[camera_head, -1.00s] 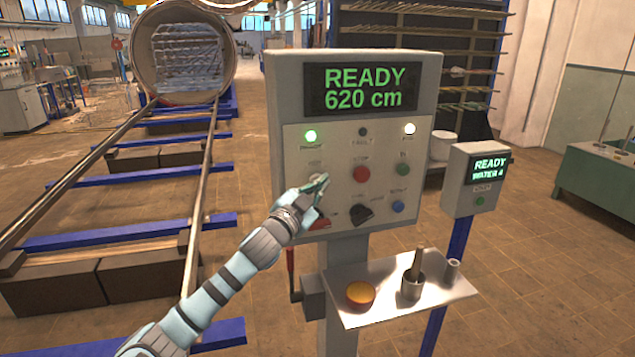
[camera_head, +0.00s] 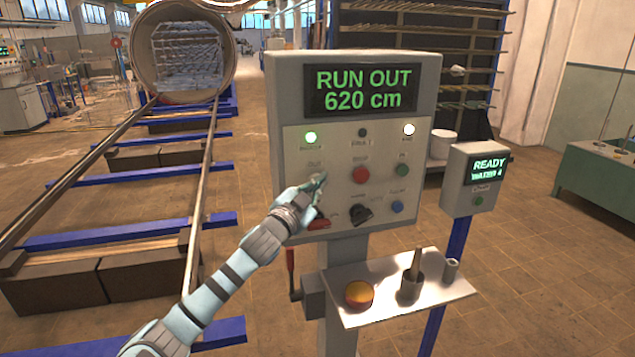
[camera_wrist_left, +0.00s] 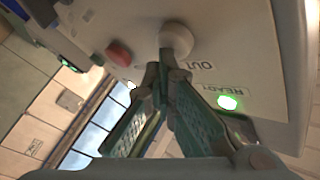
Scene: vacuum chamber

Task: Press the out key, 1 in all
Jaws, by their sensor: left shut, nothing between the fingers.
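The grey control box (camera_head: 285,90) stands in the middle of the head view. Its display (camera_head: 360,90) reads "RUN OUT 620 cm" in green. My left gripper (camera_head: 318,180) is shut and empty, with its fingertips at the out key, which it mostly hides in the head view. In the left wrist view the pale round out key (camera_wrist_left: 176,36) sits beside the "OUT" label, and the shut fingertips (camera_wrist_left: 176,58) are at it, seemingly touching. My right gripper is not in view.
A red stop button (camera_head: 360,175), a black knob (camera_head: 361,214) and a blue button (camera_head: 398,207) are close by. A shelf (camera_head: 385,312) below holds an orange-topped round thing (camera_head: 359,294) and small cups. Rails (camera_head: 196,200) lead to the open chamber (camera_head: 147,60).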

